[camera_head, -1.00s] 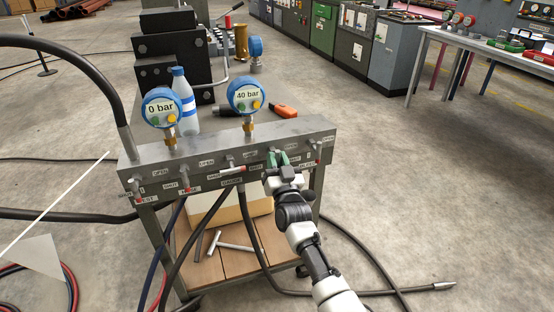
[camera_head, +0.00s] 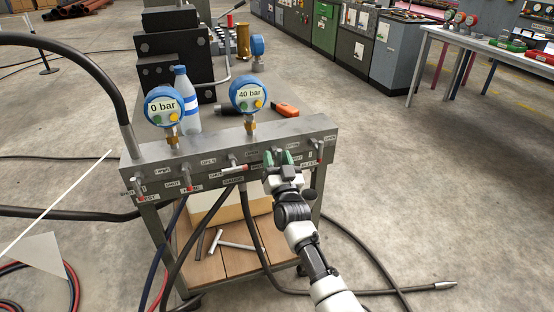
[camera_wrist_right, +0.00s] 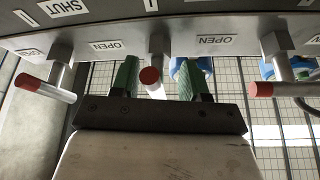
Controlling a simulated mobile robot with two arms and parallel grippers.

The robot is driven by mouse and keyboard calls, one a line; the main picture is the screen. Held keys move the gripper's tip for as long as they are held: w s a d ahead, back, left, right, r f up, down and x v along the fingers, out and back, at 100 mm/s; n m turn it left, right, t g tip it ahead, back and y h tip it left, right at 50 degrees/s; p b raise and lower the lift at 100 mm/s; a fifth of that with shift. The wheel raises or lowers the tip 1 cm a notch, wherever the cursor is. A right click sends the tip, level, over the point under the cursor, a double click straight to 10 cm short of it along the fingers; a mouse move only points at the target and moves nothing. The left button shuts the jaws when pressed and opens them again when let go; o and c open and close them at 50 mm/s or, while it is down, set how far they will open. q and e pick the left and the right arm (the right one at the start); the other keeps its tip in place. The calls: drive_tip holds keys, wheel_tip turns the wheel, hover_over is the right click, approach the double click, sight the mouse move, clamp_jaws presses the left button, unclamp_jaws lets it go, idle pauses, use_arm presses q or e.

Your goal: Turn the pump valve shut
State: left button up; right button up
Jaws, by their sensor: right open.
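The grey valve block (camera_head: 200,160) runs along the cart's front edge. It carries a row of red-tipped lever valves with SHUT and OPEN labels. My right gripper (camera_head: 278,157) is at the fourth valve from the left, whose name label is hidden behind it. I cannot read the word PUMP anywhere. In the right wrist view, that valve's red-tipped lever (camera_wrist_right: 150,78) lies between the two green fingers of my right gripper (camera_wrist_right: 161,72). The fingers stand open, with a gap at the right finger. My left gripper is not in view.
Neighbouring levers show on the left (camera_wrist_right: 47,88) and right (camera_wrist_right: 265,89) of the wrist view, near the fingers. A bottle (camera_head: 186,100) is behind. Hoses hang below; the floor at right is mostly clear.

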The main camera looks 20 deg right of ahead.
drive_tip(key=shift+s, duration=0.1)
drive_tip(key=v, duration=1)
drive_tip(key=shift+s+f, duration=0.15)
drive_tip(key=shift+s, duration=0.2)
